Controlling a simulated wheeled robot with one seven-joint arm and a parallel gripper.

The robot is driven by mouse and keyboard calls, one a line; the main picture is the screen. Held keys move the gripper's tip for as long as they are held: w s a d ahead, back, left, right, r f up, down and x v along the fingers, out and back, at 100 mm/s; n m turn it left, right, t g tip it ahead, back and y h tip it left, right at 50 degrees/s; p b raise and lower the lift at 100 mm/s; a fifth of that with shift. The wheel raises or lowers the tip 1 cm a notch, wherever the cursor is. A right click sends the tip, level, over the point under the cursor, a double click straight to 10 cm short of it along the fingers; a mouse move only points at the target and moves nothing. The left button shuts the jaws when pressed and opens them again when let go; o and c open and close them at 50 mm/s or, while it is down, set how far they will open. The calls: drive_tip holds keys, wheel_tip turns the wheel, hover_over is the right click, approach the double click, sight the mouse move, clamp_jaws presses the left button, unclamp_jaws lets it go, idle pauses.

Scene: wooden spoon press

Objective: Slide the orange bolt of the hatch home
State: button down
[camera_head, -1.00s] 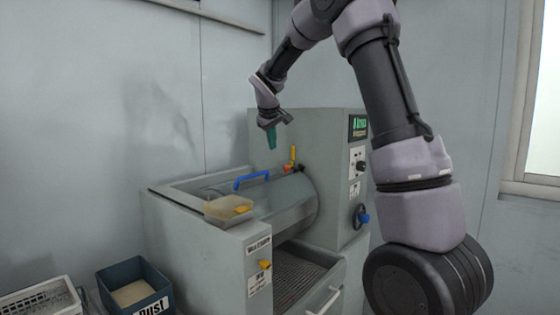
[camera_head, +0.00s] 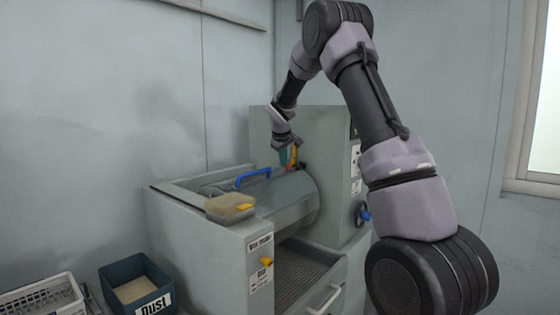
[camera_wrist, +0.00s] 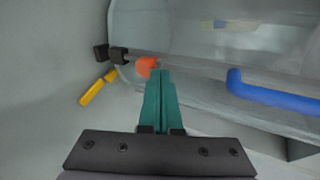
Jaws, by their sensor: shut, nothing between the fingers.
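The orange bolt knob (camera_wrist: 147,66) shows in the wrist view on a thin rod along the hatch, right at my fingertips. In the head view the orange part (camera_head: 291,167) is mostly hidden by my gripper (camera_head: 284,158). In the wrist view my gripper's green fingers (camera_wrist: 158,75) are together and empty, their tips beside the knob; I cannot tell whether they touch it. The grey curved hatch (camera_head: 285,195) is down on the machine. Its blue handle (camera_head: 252,176) lies left of my gripper in the head view and right of it in the wrist view (camera_wrist: 270,95).
A yellow lever (camera_wrist: 97,88) and dark brackets (camera_wrist: 110,53) lie near the rod's end. A pale tray (camera_head: 228,207) sits on the machine's front left. The Dust bin (camera_head: 133,290) and a white crate (camera_head: 50,297) stand at lower left. The machine's upright housing (camera_head: 330,145) is close behind.

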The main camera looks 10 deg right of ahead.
sight(289, 164)
drive_tip(key=shift+w+d, duration=0.5)
drive_tip(key=shift+d, duration=0.25)
drive_tip(key=shift+w+d, duration=0.5)
drive_tip(key=shift+d, duration=0.2)
drive_tip(key=shift+a, duration=0.1)
drive_tip(key=shift+s+a+r, duration=0.1)
drive_tip(key=shift+s+a, duration=0.05)
drive_tip(key=shift+a, duration=0.15)
drive_tip(key=a, duration=0.1)
drive_tip(key=s+a+r, duration=0.1)
drive_tip(key=s+a, duration=0.1)
drive_tip(key=shift+s+a+r, duration=0.15)
drive_tip(key=shift+s+r, duration=0.05)
drive_tip(key=shift+r, duration=0.15)
drive_tip(key=v, duration=0.8)
drive_tip(key=shift+s+r, duration=0.2)
drive_tip(key=shift+r, duration=0.1)
